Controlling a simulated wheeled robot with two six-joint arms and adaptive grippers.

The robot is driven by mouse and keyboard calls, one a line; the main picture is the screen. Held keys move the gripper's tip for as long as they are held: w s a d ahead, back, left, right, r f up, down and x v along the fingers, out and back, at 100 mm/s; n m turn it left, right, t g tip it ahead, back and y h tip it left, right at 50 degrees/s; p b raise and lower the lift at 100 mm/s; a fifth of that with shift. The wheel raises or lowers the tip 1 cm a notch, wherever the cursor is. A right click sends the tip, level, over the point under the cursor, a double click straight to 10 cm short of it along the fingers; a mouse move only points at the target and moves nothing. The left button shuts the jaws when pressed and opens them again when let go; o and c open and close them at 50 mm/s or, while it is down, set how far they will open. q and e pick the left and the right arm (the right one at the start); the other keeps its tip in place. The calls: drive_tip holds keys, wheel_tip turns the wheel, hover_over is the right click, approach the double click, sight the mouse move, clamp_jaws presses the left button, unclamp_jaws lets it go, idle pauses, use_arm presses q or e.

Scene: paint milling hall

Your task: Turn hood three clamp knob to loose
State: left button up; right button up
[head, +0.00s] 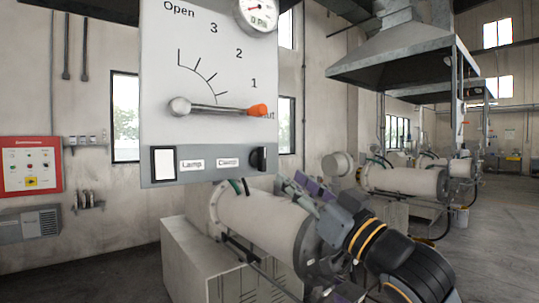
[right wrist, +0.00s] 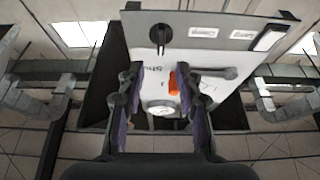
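The clamp knob (head: 258,159) is a black knob at the lower right of a grey hood panel (head: 215,60), beside a label reading "Clamp". Its grip bar looks roughly upright. It also shows in the right wrist view (right wrist: 161,36), beyond the fingertips. No hood number is readable on the panel. My right gripper (head: 305,189) is below and right of the knob, apart from it. In the right wrist view my right gripper (right wrist: 159,76) has its fingers spread with nothing held between them. My left gripper is not in view.
A damper lever (head: 215,108) with an orange tip lies roughly level above the knob, near "Shut". A white lamp switch (head: 164,163) is at the panel's lower left. A pale mill drum (head: 260,222) stands below the panel. A red control box (head: 30,165) is on the left wall.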

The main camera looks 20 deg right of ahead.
sight(265, 159)
drive_tip(key=p+x, duration=0.5)
drive_tip(key=x, duration=0.3)
drive_tip(key=shift+r, duration=0.15)
drive_tip(key=shift+w+a, duration=0.25)
drive_tip(key=shift+w, duration=0.2)
clamp_jaws()
